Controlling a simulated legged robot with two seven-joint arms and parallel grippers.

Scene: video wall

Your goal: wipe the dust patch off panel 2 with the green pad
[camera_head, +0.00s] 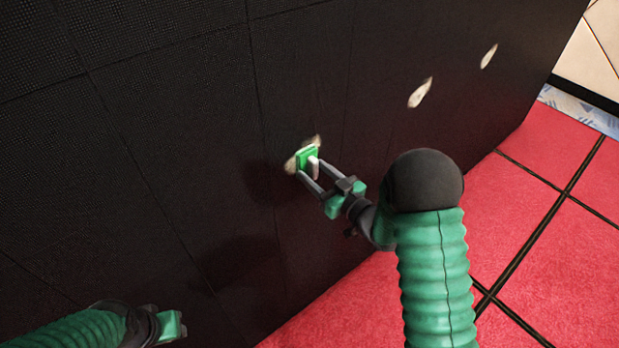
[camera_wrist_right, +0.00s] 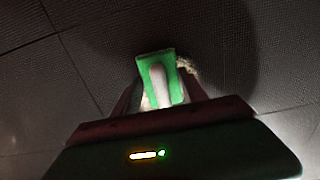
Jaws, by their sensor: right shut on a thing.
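The green pad (camera_head: 308,157) is at the dark panel wall, over a pale dust patch (camera_head: 291,165) whose edges show around it. My right gripper (camera_head: 309,172) is shut on the pad. In the right wrist view the green pad (camera_wrist_right: 174,80) is between the fingers, with pale dust (camera_wrist_right: 187,66) at its upper right edge. I cannot tell whether the pad touches the wall. Two more pale patches, a middle one (camera_head: 420,92) and a far one (camera_head: 489,56), are farther right on the wall. No panel numbers are readable. My left gripper (camera_head: 170,326) is low at the left, away from the patches; its fingers do not show clearly.
The black video wall (camera_head: 170,110) has thin seams between panels and runs from the left to the upper right. Red floor tiles (camera_head: 540,230) with dark joints lie to the right and below. A light tiled area (camera_head: 590,60) is beyond the wall's far end.

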